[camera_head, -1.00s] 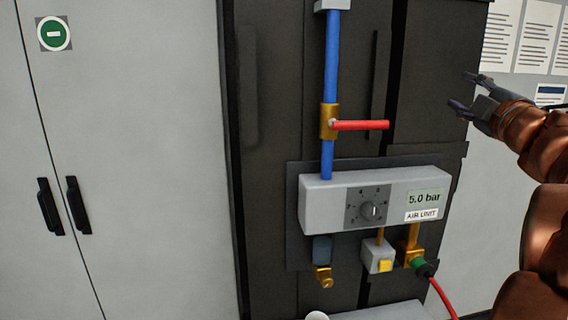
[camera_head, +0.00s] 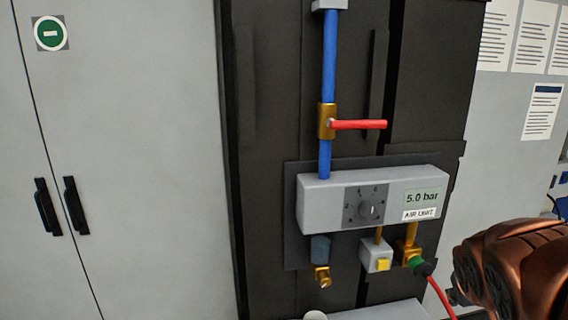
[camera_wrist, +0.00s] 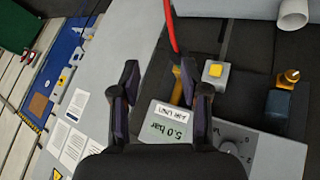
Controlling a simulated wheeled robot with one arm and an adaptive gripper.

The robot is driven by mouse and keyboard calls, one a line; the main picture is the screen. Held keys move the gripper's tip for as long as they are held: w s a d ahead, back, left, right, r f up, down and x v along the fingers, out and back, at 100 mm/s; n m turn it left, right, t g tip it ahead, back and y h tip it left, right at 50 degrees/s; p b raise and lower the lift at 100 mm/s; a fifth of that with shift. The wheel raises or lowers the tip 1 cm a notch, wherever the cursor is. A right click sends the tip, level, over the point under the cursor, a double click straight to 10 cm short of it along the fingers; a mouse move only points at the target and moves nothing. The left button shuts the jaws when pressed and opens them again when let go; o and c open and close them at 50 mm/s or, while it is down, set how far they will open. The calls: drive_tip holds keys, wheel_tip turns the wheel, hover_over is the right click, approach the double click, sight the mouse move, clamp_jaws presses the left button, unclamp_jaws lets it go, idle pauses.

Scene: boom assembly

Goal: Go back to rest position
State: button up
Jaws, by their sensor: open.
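My gripper (camera_wrist: 160,88) is open and empty in the wrist view, with its two dark fingers apart. Behind it in that view is the grey air unit (camera_wrist: 215,140), seen turned around. In the head view the air unit (camera_head: 330,205) is on a dark panel and its display reads 5.0 bar. My copper-coloured arm is at the lower right of the head view, and my gripper's fingers cannot be made out there. A red lever (camera_head: 358,125) stands out sideways to the right from the brass valve on the blue pipe (camera_head: 330,60).
A red hose (camera_head: 440,298) runs down from the green-collared fitting (camera_head: 417,262), close to my arm. A yellow button (camera_head: 383,265) is beside it. Grey cabinet doors (camera_head: 130,150) fill the left. Paper sheets (camera_head: 542,110) hang on the right wall.

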drive_tip(key=s+a+f+g+y, duration=0.2)
drive_tip(key=s+a+f+g, duration=0.2)
drive_tip(key=s+a, duration=0.4)
drive_tip(key=s+a+f+g+y, duration=0.2)
drive_tip(key=s+a+f+g, duration=0.2)
drive_tip(key=s+a+f, duration=0.3)
drive_tip(key=s+a, duration=0.1)
drive_tip(key=s, duration=0.4)
drive_tip(key=shift+n+y, duration=0.4)
drive_tip(key=shift+s+d+f, duration=0.1)
